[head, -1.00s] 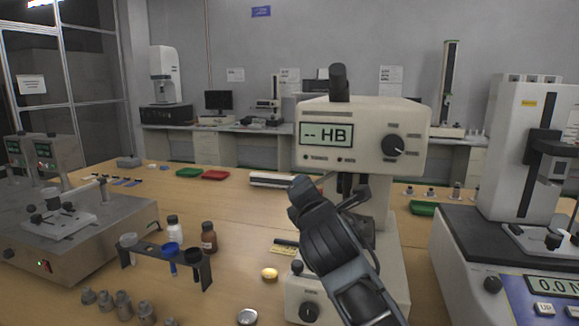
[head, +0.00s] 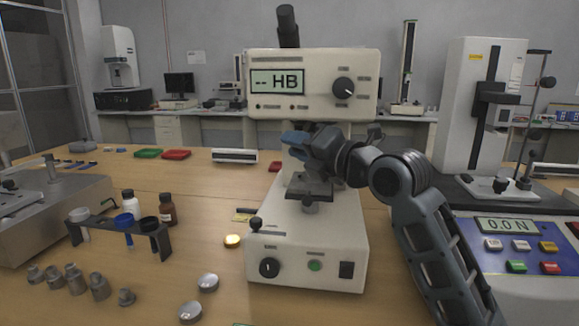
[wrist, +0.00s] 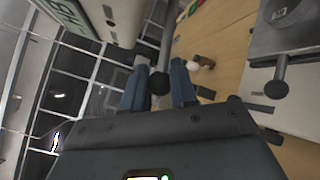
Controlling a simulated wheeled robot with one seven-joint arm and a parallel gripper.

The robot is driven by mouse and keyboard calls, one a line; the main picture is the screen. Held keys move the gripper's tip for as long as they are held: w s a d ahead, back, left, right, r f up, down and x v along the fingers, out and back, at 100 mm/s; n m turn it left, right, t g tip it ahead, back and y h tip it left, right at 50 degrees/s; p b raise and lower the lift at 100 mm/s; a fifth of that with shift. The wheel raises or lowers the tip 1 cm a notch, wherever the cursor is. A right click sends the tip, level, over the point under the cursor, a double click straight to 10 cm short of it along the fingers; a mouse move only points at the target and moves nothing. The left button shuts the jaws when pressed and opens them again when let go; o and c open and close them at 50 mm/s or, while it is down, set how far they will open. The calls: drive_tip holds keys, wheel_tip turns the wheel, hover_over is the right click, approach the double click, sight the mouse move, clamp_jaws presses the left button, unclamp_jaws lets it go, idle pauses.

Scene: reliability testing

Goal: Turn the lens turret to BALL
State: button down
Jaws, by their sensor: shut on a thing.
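The hardness tester (head: 315,62) stands ahead of me, its display reading "-- HB". My gripper (head: 297,138) is just under the tester's head and covers most of the lens turret area. In the wrist view, my gripper's blue fingers (wrist: 159,92) lie on both sides of a black ball knob (wrist: 159,82) on a grey rod, and hold it. I take this knob for the turret's handle. A dark lever (head: 375,133) sticks out at the right under the head. The turret's position and any BALL label cannot be read.
The tester's stage (head: 310,190) is close below my gripper. At the right is a force tester (head: 500,228) with a "0.0 N" display.

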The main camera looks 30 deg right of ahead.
drive_tip(key=b, duration=0.1)
drive_tip(key=y+b, duration=0.1)
drive_tip(key=shift+s+d+f+n+b, duration=0.25)
drive_tip(key=shift+s+d+n+b, duration=0.1)
drive_tip(key=shift+s+d+n, duration=0.05)
drive_tip(key=shift+s+d+y+b, duration=0.1)
drive_tip(key=shift+y+b, duration=0.2)
drive_tip(key=shift+b, duration=0.1)
drive_tip(key=shift+s+d+r, duration=0.1)
drive_tip(key=shift+r, duration=0.1)
drive_tip(key=c, duration=0.9)
unclamp_jaws()
drive_tip(key=b+v, duration=0.1)
drive_tip(key=v, duration=0.6)
drive_tip(key=shift+s+d+r+b, duration=0.1)
drive_tip(key=shift+s+d+b, duration=0.1)
drive_tip(key=shift+s+b, duration=0.15)
drive_tip(key=shift+a, duration=0.1)
